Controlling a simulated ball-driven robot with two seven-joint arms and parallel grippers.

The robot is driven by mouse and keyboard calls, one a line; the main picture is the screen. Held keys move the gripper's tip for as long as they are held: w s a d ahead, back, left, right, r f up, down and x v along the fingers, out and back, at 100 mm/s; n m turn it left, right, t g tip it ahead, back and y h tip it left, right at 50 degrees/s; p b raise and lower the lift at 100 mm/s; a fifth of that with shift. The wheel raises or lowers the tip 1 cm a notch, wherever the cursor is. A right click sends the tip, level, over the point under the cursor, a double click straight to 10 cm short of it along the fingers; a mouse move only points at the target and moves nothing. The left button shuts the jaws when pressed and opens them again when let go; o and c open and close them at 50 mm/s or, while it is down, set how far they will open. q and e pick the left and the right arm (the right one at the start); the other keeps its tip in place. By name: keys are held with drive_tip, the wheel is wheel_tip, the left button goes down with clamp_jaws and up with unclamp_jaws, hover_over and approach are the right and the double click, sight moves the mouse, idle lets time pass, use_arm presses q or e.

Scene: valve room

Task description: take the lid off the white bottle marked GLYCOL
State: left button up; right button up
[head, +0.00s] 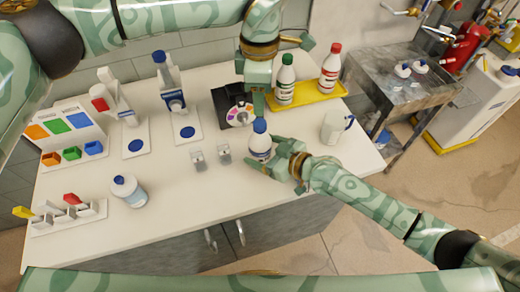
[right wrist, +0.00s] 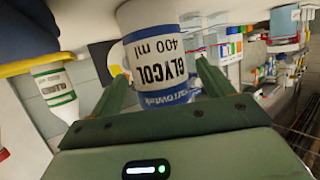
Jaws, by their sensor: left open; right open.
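The white bottle marked GLYCOL (right wrist: 155,60) shows upside down in the right wrist view, between the two fingers of my right gripper (right wrist: 160,74). In the head view it is the white bottle (head: 260,147) with a blue lid (head: 260,126), upright near the table's front right. My right gripper (head: 274,153) is open at its right side, low on its body. My left gripper (head: 258,105) is open and points down just above and behind the blue lid. Whether it touches the lid is hard to tell.
A yellow tray (head: 318,95) holds a green-capped bottle (head: 285,80) and a red-capped bottle (head: 329,68). A white mug (head: 335,126) stands to the right. Two small clear items (head: 211,157) lie left of the GLYCOL bottle.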

sight(260, 123)
clamp_jaws()
use_arm(q)
drive_tip(key=m, duration=1.7)
drive_tip(key=shift+f+m, duration=0.1)
drive_tip(key=shift+m, duration=0.3)
wheel_tip(260, 123, down, 8)
drive_tip(key=shift+r, duration=0.1)
